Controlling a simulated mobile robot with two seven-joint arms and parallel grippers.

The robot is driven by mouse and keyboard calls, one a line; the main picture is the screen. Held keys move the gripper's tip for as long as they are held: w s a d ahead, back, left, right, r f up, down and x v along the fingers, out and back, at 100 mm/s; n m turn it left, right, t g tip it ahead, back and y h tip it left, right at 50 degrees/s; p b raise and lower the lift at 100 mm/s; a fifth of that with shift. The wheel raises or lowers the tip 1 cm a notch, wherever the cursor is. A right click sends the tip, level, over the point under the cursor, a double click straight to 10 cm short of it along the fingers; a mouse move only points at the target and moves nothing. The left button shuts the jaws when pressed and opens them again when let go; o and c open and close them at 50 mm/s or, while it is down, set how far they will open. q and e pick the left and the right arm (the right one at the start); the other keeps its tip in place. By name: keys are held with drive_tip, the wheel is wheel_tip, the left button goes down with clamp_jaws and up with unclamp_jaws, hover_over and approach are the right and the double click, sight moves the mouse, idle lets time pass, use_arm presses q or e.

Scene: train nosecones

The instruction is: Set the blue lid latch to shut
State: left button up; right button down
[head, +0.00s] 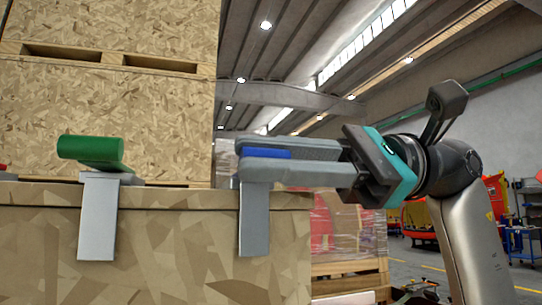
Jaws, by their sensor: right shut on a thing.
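The blue lid latch (268,153) is at the right end of the crate's top edge, above a grey metal bracket (254,220) that hangs down the crate's front. My right gripper (243,161) reaches in from the right with its fingers level. It is shut on the blue latch, with one finger on either side. The fingers hide most of the latch, so its exact angle is hard to tell. My left gripper is not in view.
A green latch (92,150) sits tilted on a second grey bracket (98,217) to the left. A red piece (3,167) shows at the left edge. Tall chipboard crates (110,115) stand behind the near crate (170,255). Wrapped pallets (345,235) stand behind at the right.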

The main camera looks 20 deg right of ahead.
drive_tip(key=shift+f, duration=0.15)
drive_tip(key=c, duration=0.8)
unclamp_jaws()
drive_tip(key=shift+o, duration=0.2)
drive_tip(key=d, duration=1.5)
drive_tip(key=shift+d, duration=0.15)
